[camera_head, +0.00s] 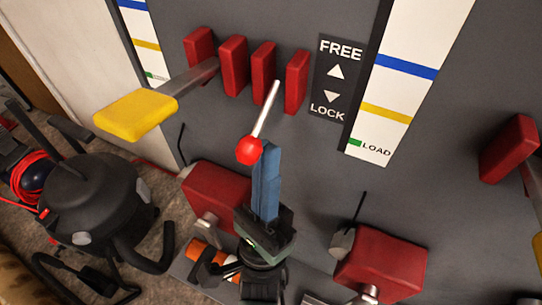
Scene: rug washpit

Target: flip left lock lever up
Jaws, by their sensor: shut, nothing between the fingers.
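A lever with a red ball knob (250,150) and a thin metal rod (266,108) comes out of the grey panel between two red blocks. It appears to be the left lock lever. The rod slants down and left in the picture to the knob. My gripper (268,150) has blue fingers, pressed together and pointing up, with nothing between them. The fingertips are just right of the knob and overlap its edge in this view. I cannot tell whether they touch it. The FREE/LOCK sign (335,78) is on the panel to the right.
A yellow pedal (136,115) on a grey arm juts out at left. Several red blocks (233,66) line the panel. Red housings (381,265) stand low on either side of my gripper. A black vacuum cleaner (97,205) stands on the floor at left.

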